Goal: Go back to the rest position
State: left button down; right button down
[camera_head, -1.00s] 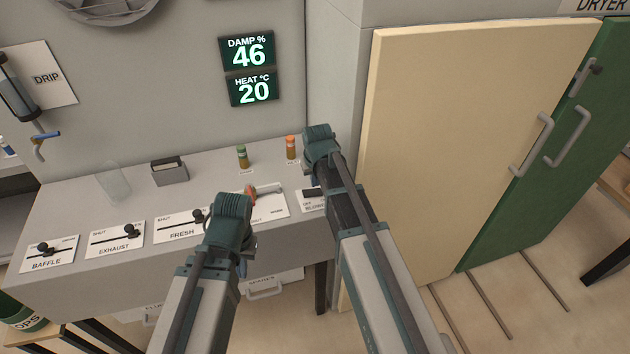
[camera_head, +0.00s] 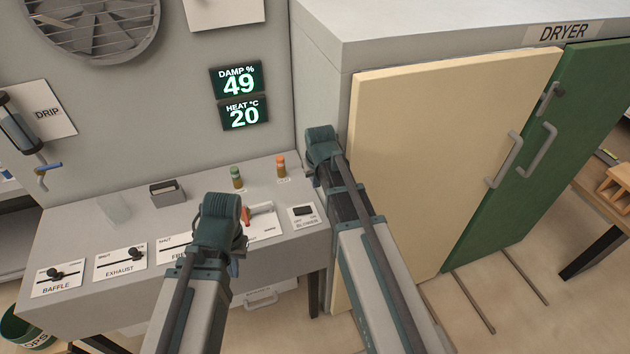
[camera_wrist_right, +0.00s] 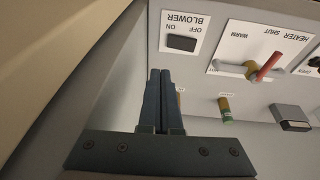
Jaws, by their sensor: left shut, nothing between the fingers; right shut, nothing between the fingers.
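My left gripper (camera_head: 236,264) is at the end of the left arm, over the front of the grey control bench (camera_head: 75,225) in the head view. Its fingers are mostly hidden behind the wrist, and it holds nothing visible. My right gripper (camera_wrist_right: 157,78) is shut and empty in the right wrist view, its two dark fingers side by side. In the head view the right wrist (camera_head: 322,145) is at the bench's right end, beside the cream dryer door (camera_head: 440,150). The blower switch (camera_wrist_right: 182,43) and the heater lever (camera_wrist_right: 265,65) lie beyond the fingers.
The bench carries the baffle (camera_head: 58,275) and exhaust (camera_head: 120,262) sliders, a clear glass (camera_head: 114,209), a dark-topped box (camera_head: 167,193) and two small bottles (camera_head: 237,177). The green dryer door (camera_head: 545,155) is at right. Displays read damp 49 (camera_head: 238,83) and heat 20 (camera_head: 243,112).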

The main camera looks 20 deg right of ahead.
jog(key=s+a+f+n+g+b, duration=0.1)
jog(key=s+a+f+b, duration=0.2)
jog(key=s+a, duration=0.5)
jog(key=s+a+f+n+g+b, duration=0.2)
jog(key=s+a, duration=0.5)
jog(key=s, duration=0.6)
jog(key=shift+a+f+n+g+h+b, duration=0.3)
jog(key=shift+a+f+b, duration=0.1)
jog(key=shift+f, duration=0.45)
